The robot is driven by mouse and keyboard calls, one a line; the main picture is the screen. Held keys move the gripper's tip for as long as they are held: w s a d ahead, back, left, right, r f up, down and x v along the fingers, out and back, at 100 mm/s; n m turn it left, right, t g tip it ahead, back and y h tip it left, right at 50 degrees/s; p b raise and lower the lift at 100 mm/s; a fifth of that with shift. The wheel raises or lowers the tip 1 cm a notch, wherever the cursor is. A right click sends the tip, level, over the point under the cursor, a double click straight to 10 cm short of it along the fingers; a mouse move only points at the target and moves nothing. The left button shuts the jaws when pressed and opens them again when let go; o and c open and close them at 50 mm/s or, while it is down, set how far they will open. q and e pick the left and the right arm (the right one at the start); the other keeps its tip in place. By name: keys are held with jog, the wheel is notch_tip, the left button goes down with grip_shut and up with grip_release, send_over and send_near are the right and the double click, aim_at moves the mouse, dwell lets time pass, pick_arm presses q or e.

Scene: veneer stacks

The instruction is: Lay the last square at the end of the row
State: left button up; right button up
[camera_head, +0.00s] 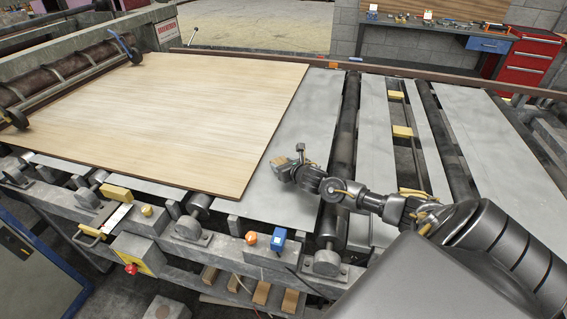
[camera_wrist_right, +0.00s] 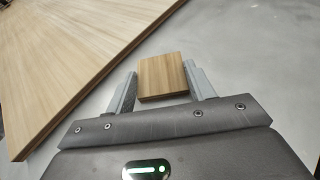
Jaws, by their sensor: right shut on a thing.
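A small wooden square (camera_wrist_right: 163,77) with a light brown grain sits between the fingers of my right gripper (camera_wrist_right: 163,90). In the head view my right gripper (camera_head: 287,163) is over the grey metal plate, just right of the large veneer sheet's edge, with the square (camera_head: 278,161) at its tip. The gripper is shut on the square. I cannot tell whether the square touches the plate. The large veneer sheet (camera_head: 180,110) lies flat to the left, apart from the square. I see no row of other squares. My left gripper is not in view.
The grey plate (camera_head: 300,115) has bare room around the gripper. Dark rollers (camera_head: 347,120) run to its right, with more plates beyond. A roller press (camera_head: 60,75) stands at the far left. A workbench (camera_head: 430,30) and red cabinet (camera_head: 530,55) are at the back.

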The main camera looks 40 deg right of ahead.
jog(key=shift+f, duration=0.2)
jog(key=o, duration=1)
jog(key=shift+r, duration=0.1)
jog(key=b+v, duration=0.1)
jog(key=v, duration=0.9)
jog(key=shift+s+b, duration=0.4)
jog(key=shift+s+a+r, duration=0.2)
jog(key=shift+s+r, duration=0.15)
jog(key=shift+s, duration=0.2)
jog(key=shift+r, duration=0.1)
